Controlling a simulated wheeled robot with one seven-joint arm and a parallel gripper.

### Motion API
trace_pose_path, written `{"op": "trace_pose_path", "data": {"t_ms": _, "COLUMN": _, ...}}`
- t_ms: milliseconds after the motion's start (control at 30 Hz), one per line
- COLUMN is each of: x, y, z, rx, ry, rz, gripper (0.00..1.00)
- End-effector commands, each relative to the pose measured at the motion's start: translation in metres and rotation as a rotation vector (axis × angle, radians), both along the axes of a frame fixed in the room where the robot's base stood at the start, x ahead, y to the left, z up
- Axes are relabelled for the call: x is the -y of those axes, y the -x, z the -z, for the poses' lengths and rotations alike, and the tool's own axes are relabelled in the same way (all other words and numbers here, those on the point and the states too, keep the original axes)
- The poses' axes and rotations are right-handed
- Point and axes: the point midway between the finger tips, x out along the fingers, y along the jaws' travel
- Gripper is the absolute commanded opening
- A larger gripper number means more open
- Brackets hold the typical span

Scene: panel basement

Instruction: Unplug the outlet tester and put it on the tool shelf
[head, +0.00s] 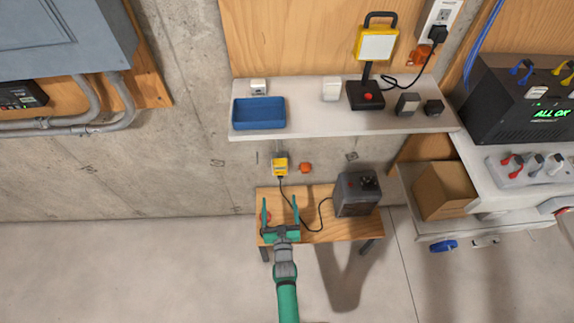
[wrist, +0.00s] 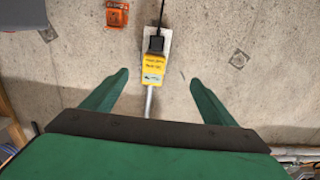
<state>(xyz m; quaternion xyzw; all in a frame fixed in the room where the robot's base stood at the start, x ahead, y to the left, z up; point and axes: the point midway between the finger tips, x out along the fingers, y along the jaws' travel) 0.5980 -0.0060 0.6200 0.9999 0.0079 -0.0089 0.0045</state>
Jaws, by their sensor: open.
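A yellow labelled block (head: 280,163), seemingly the outlet tester, sits at a pale outlet plate low on the concrete wall. In the wrist view the yellow block (wrist: 153,68) has a black plug (wrist: 155,44) and cord beside it. A conduit leads off its other side. My gripper (head: 280,206) is open and empty, in front of and below the block in the head view. In the wrist view the block lies between the fingertips, farther off at the wall. The pale wall shelf (head: 300,125), probably the tool shelf, is above.
A blue tray (head: 258,113), a work lamp (head: 377,45) and small grey boxes stand on the shelf. A wooden bench (head: 320,233) below carries a dark box (head: 357,194) joined to the black cord. An orange fitting (head: 305,168) is on the wall beside the block.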

Motion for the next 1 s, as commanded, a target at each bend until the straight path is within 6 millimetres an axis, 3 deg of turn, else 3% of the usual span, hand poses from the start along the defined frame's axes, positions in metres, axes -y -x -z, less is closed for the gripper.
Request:
{"op": "trace_pose_path", "data": {"t_ms": 33, "x": -0.001, "y": -0.012, "z": 0.000, "rx": 0.005, "ry": -0.002, "rz": 0.001, "gripper": 0.80}}
{"op": "trace_pose_path", "data": {"t_ms": 200, "x": -0.001, "y": -0.035, "z": 0.000, "rx": 0.015, "ry": -0.008, "rz": 0.008, "gripper": 0.80}}
{"op": "trace_pose_path", "data": {"t_ms": 767, "x": 0.014, "y": -0.043, "z": -0.001, "rx": 0.018, "ry": -0.009, "rz": 0.033, "gripper": 0.80}}
{"op": "trace_pose_path", "data": {"t_ms": 1000, "x": 0.003, "y": -0.066, "z": -0.001, "rx": 0.018, "ry": -0.010, "rz": 0.016, "gripper": 0.80}}
